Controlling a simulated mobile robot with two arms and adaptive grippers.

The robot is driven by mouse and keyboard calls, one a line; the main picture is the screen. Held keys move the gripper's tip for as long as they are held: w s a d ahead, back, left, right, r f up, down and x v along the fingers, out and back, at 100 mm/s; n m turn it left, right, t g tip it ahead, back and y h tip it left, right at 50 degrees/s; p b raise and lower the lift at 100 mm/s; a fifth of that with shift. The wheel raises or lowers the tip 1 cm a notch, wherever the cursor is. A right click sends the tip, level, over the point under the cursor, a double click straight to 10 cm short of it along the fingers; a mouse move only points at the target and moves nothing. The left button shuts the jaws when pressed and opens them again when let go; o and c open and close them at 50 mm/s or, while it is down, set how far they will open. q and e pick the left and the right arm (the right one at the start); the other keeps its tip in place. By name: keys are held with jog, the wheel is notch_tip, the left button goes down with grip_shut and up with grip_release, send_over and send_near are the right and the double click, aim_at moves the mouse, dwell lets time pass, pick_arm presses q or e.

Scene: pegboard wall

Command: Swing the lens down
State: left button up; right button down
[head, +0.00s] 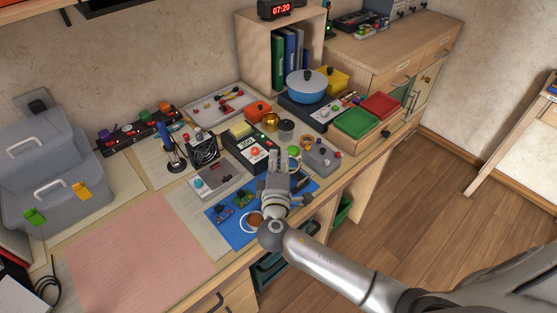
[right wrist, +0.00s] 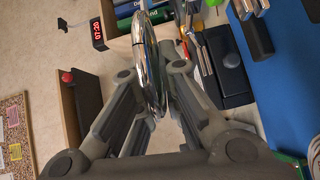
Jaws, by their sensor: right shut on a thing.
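My right gripper (head: 279,158) reaches over the bench above the blue mat (head: 246,238). It is shut on the lens (right wrist: 149,62), a round piece with a shiny chrome rim. In the right wrist view the lens shows nearly edge-on between the fingers, standing upright rather than flat. In the head view a thin part of its rim (head: 296,165) shows just right of the fingers; the rest is hidden behind the gripper. How the lens is mounted is not clear. My left gripper is not in view.
A grey box with knobs (head: 323,155) stands close right of the gripper. A black device with a red button (head: 250,152) is close left. Green and red trays (head: 356,124) are farther right. The pink mat (head: 135,245) at left is bare.

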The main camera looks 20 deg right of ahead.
jog(key=c, duration=1.6)
grip_release()
jog(key=v, duration=1.2)
jog(key=shift+d+f, duration=0.1)
jog(key=shift+d, duration=0.05)
